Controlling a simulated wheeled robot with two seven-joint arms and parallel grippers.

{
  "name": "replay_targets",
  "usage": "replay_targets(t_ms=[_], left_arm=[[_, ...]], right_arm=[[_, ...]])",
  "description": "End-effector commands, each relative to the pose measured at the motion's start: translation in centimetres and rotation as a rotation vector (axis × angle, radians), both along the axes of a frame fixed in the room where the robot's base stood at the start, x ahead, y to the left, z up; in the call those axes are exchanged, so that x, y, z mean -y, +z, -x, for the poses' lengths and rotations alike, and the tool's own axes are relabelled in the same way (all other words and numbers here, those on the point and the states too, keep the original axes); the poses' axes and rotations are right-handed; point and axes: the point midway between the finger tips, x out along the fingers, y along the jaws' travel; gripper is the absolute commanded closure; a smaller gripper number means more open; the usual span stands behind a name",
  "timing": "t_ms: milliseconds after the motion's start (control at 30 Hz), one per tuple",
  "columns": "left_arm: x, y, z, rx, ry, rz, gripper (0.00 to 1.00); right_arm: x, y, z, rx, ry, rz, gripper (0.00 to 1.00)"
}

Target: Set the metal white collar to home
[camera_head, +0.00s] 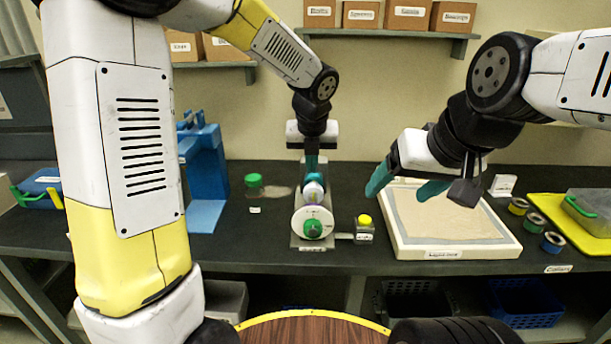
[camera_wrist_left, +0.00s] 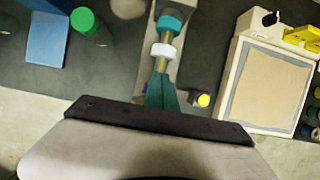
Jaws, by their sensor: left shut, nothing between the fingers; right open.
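The screw expeller (camera_head: 297,242) stands mid-table, with a white disc and green knob (camera_head: 312,228) at its front. A white collar (camera_wrist_left: 163,50) sits around its shaft, below a teal collar (camera_wrist_left: 171,24) in the left wrist view. In the head view a pale collar (camera_head: 313,192) shows behind the disc. My left gripper (camera_head: 312,165) is shut and empty above the expeller; its teal fingers (camera_wrist_left: 161,92) line up with the shaft just below the white collar. I cannot tell whether they touch it. My right gripper (camera_head: 405,189) is open and empty over the sand-coloured tray.
The shallow tray (camera_head: 440,253) lies right of the expeller. A green-capped jar (camera_head: 254,188) and a blue stand (camera_head: 203,170) are at left. Several small cans (camera_head: 536,222) and a yellow tray (camera_head: 545,205) are at right.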

Motion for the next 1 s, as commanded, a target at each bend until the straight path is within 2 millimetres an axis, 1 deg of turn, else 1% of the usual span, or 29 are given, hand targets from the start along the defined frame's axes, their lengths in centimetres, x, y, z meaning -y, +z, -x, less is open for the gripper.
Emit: replay_targets(t_ms=[167,400,600,733,1000], left_arm=[[0.0,-2.0,-0.7,-0.004,-0.006,-0.004,1.00],[0.0,-6.2,-2.3,-0.004,-0.005,-0.004,1.00],[0.0,-8.5,-3.3,-0.002,-0.004,-0.003,1.00],[0.0,-9.1,-3.6,-0.001,-0.003,-0.001,1.00],[0.0,-9.2,-3.7,0.000,-0.003,-0.001,1.00]], right_arm=[[0.0,0.0,0.0,0.002,0.000,0.000,0.25],[0.0,0.0,0.0,0.001,0.000,0.000,0.25],[0.0,0.0,0.0,0.001,0.000,0.000,0.25],[0.0,0.0,0.0,0.001,0.000,0.000,0.25],[0.0,0.0,0.0,0.001,0.000,0.000,0.25]])
